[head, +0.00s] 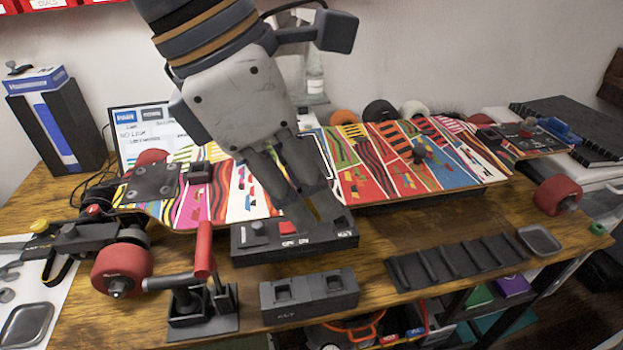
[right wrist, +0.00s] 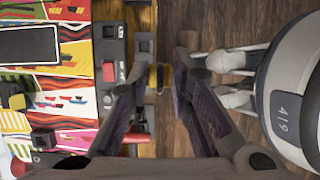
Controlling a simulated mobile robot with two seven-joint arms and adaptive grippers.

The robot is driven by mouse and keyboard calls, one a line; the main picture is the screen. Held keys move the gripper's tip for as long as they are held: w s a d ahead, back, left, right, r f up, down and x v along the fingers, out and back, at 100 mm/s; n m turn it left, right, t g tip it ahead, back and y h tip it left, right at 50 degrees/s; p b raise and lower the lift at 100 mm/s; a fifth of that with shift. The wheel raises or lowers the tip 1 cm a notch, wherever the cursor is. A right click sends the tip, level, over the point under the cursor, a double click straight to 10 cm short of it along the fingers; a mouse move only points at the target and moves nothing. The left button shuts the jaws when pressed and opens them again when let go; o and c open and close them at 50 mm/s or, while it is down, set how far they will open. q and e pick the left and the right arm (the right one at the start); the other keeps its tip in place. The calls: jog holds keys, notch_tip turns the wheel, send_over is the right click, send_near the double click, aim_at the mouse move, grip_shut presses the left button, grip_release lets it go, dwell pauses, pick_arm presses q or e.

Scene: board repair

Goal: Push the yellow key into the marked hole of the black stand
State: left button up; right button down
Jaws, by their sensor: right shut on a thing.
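My right gripper (head: 315,222) reaches down from the top of the head view, with its fingers in front of the black control box. In the right wrist view its fingertips (right wrist: 160,77) are shut on the yellow key (right wrist: 157,76), a small yellow and dark piece. In the head view the fingers mostly hide the key. The black stand (head: 310,308), labelled KEY, has two square holes on top and lies nearer the front edge than the fingertips. It also shows in the right wrist view (right wrist: 145,59), apart from the key. I cannot tell which hole is marked. My left gripper is not in view.
The control box (head: 340,243) has a red button. Behind it lies the colourful skateboard (head: 385,160). A red-handled tool (head: 204,250) stands left of the stand. A slotted black rack (head: 455,262) and a small grey tray (head: 540,240) lie to the right.

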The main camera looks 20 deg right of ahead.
jog(key=w, duration=0.1)
jog(key=w+a, duration=0.1)
jog(key=w, duration=0.1)
jog(key=w+a, duration=0.1)
jog(key=shift+w+a, duration=0.2)
jog(key=shift+w, duration=0.05)
jog(key=shift+f, duration=0.1)
jog(key=shift+f+b, duration=0.3)
jog(key=shift+f, duration=7.7)
jog(key=shift+f+p, duration=0.3)
jog(key=shift+f, duration=1.35)
jog(key=c, duration=1.4)
grip_release()
